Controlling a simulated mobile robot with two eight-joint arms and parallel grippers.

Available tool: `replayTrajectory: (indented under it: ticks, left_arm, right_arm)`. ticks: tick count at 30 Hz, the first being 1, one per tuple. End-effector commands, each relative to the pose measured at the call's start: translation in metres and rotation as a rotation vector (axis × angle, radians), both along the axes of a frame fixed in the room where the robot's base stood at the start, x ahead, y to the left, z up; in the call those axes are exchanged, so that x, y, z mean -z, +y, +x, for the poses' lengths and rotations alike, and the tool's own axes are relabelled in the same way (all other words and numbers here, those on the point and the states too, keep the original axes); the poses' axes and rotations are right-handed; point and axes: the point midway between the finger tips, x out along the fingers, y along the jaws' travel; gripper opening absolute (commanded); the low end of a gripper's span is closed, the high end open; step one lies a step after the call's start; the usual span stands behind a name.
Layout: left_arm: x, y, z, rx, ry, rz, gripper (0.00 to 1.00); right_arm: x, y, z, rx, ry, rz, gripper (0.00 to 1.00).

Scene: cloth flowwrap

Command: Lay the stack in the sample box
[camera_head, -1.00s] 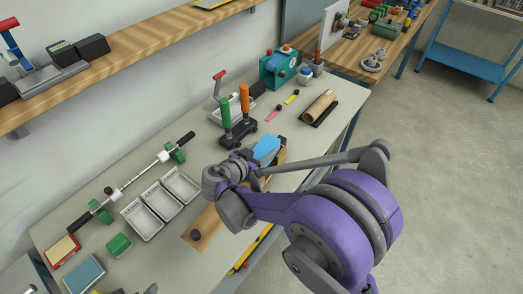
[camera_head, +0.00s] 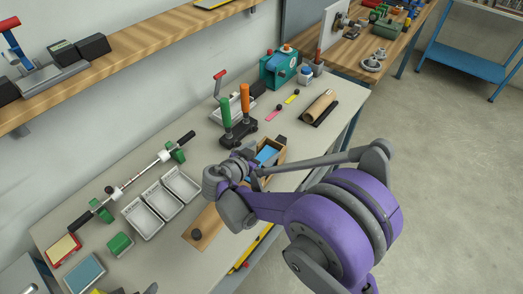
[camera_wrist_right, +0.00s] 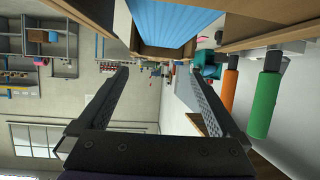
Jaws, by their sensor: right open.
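The sample box (camera_head: 281,155) is a small open wooden box on the workbench, partly hidden behind my right arm. The blue stack (camera_head: 265,152) lies inside it, below the rim. In the right wrist view, the blue, ribbed-looking stack (camera_wrist_right: 165,18) is between the box's wooden walls (camera_wrist_right: 165,53) at the top. My right gripper (camera_wrist_right: 158,85) is open, with nothing between its fingers, and apart from the stack. In the head view its fingertips are hidden by my wrist. I cannot make out my left gripper.
A clamp with green and orange handles (camera_head: 245,98) stands close behind the box. White trays (camera_head: 144,217) lie to the left, with a wooden strip (camera_head: 208,225) in front. A dark tray with a wooden roll (camera_head: 319,107) is to the right. Bare bench (camera_head: 205,150) lies left of the clamp.

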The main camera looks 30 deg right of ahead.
Motion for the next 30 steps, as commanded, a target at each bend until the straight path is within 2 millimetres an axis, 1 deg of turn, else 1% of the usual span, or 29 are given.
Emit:
replayTrajectory:
  ticks: [1,9,15,21,30]
  left_arm:
    - [-0.003,0.0,0.001,0.0,-0.001,0.0,0.99]
    - [-0.002,0.0,0.001,0.0,-0.001,0.0,0.99]
    - [-0.003,0.0,0.001,0.0,-0.001,0.0,0.99]
    - [-0.003,0.0,0.001,0.0,-0.001,0.0,0.99]
    - [-0.003,0.0,0.001,0.0,-0.001,0.0,0.99]
  right_arm:
    - [-0.007,0.008,-0.002,-0.005,-0.001,0.0,1.0]
    - [-0.03,0.06,-0.028,-0.008,-0.002,0.0,1.0]
    - [-0.044,0.088,-0.043,-0.005,-0.002,-0.001,1.0]
    - [-0.05,0.099,-0.049,-0.003,-0.004,-0.002,1.0]
    - [-0.05,0.099,-0.05,-0.001,-0.003,-0.002,1.0]
